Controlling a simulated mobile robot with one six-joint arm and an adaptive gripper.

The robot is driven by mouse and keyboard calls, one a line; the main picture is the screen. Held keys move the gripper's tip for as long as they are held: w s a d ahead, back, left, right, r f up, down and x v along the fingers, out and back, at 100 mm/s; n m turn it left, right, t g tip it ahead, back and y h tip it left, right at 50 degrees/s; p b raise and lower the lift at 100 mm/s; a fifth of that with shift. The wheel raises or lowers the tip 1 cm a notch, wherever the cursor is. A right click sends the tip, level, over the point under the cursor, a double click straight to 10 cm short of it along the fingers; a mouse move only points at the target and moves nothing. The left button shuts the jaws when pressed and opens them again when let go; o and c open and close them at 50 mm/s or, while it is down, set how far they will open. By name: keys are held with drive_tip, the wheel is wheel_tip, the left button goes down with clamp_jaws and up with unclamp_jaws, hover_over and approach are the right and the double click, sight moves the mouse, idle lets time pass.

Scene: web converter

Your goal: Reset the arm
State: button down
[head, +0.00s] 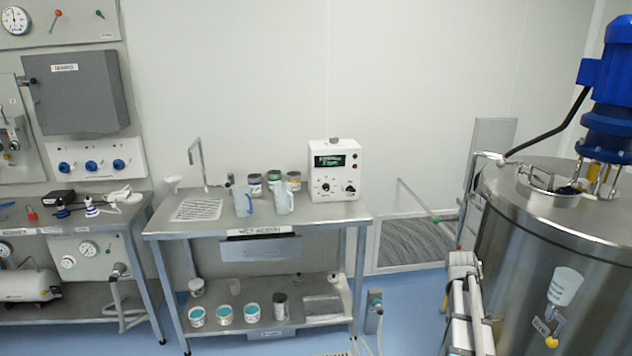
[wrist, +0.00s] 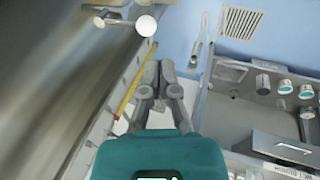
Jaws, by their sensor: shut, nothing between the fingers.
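My gripper (wrist: 159,72) shows in the wrist view, its two grey fingers close together beyond the teal wrist housing. It is shut with nothing between the fingers. It points over a narrow gap between the steel tank on the left and the bench on the right, touching nothing that I can see. In the head view my arm (head: 464,305) stands folded upright at the lower right, in front of the tank. I cannot make out the fingers there.
A large steel tank (head: 540,250) with a blue motor (head: 607,75) stands close right of my arm. A steel bench (head: 190,232) holds jugs, jars and a white instrument (head: 335,172); tubs stand on its lower shelf.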

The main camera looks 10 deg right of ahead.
drive_tip(key=s+a+y, duration=0.1)
drive_tip(key=s+a, duration=0.3)
drive_tip(key=a, duration=0.7)
drive_tip(key=s+a+f+g+y, duration=0.1)
drive_tip(key=s+a, duration=0.3)
drive_tip(key=a, duration=0.7)
drive_tip(key=s+a+g+y, duration=0.1)
drive_tip(key=s+a, duration=0.3)
drive_tip(key=a, duration=0.8)
drive_tip(key=shift+s+f+m+y, duration=0.15)
drive_tip(key=shift+s+m+y, duration=0.15)
drive_tip(key=shift+s+y, duration=0.1)
